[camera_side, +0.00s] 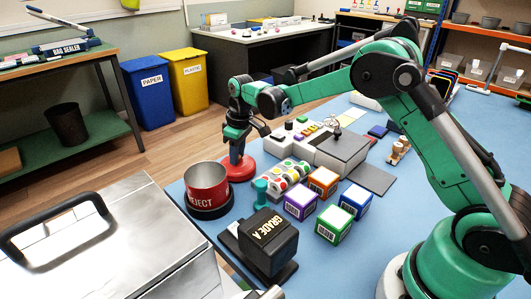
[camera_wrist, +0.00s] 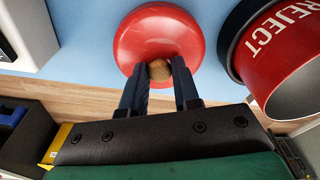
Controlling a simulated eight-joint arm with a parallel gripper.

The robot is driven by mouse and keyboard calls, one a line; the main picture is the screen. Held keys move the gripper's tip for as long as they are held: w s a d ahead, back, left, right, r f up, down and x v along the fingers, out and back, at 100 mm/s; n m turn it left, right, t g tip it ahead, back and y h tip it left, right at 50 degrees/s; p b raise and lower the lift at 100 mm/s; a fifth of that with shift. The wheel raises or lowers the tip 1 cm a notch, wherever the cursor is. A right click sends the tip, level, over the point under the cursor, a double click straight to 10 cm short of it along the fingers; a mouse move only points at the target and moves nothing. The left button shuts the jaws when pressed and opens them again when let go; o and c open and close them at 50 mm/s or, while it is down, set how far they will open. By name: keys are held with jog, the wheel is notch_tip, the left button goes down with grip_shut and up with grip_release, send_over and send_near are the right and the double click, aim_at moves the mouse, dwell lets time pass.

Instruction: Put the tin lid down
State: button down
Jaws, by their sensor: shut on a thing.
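The tin lid (camera_side: 236,172) is a red disc with a tan knob (camera_wrist: 159,70). In the wrist view my gripper (camera_wrist: 160,64) is shut on that knob, with a finger on each side. In the side view my gripper (camera_side: 237,154) points down over the lid, which is level and at or just above the blue table; I cannot tell if it touches. The red REJECT tin (camera_side: 207,181) stands open to the left of the lid, in a dark base. In the wrist view the tin (camera_wrist: 297,60) is at the right, apart from the lid.
Right of the lid lie a white tray of coloured discs (camera_side: 287,174) and a teal peg-like thing (camera_side: 261,190). Several coloured boxes (camera_side: 323,181) and the black GRADE A box (camera_side: 268,242) stand nearer. A metal case (camera_side: 110,245) is at the front left.

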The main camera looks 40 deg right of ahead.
aim_at(243, 163)
jog(key=shift+f, duration=0.8)
jog(key=shift+f, duration=0.2)
jog(key=c, duration=0.6)
grip_release()
jog(key=shift+c, duration=0.2)
jog(key=shift+r, duration=0.1)
notch_tip(243, 163, up, 12)
jog(key=s, duration=0.1)
jog(key=s+r+m+t, duration=0.2)
jog(key=s+r+t, duration=0.15)
jog(key=s, duration=0.65)
jog(key=s+a+f+m+t, duration=0.1)
jog(key=s+f+m+t, duration=0.1)
jog(key=s, duration=0.6)
jog(key=shift+s+a+f+m+h, duration=0.2)
jog(key=shift+a+f+m+h, duration=0.1)
jog(key=shift+f, duration=0.25)
